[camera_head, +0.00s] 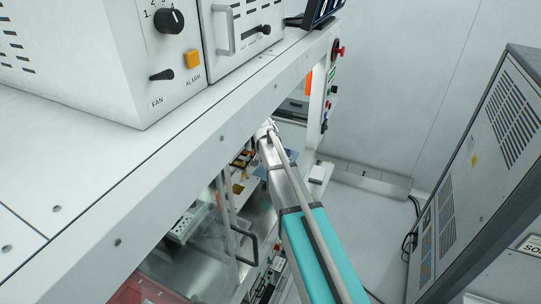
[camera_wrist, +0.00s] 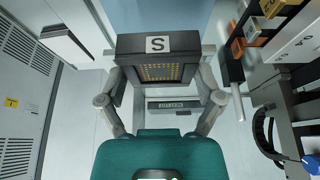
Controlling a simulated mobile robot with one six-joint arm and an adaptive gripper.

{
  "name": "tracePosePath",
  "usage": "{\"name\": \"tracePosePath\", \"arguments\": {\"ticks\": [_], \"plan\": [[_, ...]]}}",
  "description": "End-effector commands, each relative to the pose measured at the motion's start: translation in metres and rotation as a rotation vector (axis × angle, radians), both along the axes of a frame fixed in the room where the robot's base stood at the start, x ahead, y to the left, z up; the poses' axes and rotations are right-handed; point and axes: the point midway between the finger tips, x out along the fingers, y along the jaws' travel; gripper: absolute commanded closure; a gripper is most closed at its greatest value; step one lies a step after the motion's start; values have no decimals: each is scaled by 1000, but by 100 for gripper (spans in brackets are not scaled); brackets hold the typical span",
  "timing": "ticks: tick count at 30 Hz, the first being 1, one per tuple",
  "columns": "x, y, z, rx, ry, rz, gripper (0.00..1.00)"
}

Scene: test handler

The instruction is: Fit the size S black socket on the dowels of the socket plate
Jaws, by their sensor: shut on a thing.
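The size S black socket (camera_wrist: 126,46) is a dark square block with a white label marked S and a grid of gold contacts in its middle. It is upright in the wrist view, between the two fingers of my gripper (camera_wrist: 160,82), which is shut on it from left and right. In the head view my arm reaches in under the machine's top, where the gripper and socket are too hidden to make out. I cannot make out the socket plate or its dowels in either view.
In the wrist view, a shelf with orange and brown blocks (camera_wrist: 246,30) and a grey bar handle (camera_wrist: 236,92) are close at right. A vented grey cabinet (camera_wrist: 24,75) is at left. In the head view, a clear door with a black handle (camera_head: 247,247) is left of my arm.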

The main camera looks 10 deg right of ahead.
Motion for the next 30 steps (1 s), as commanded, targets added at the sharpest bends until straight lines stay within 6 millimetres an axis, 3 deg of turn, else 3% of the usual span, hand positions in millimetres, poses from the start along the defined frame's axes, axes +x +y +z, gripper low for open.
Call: {"name": "tracePosePath", "arguments": {"ticks": [30], "plan": [[0,-1,-59,0,0,-1,72]]}}
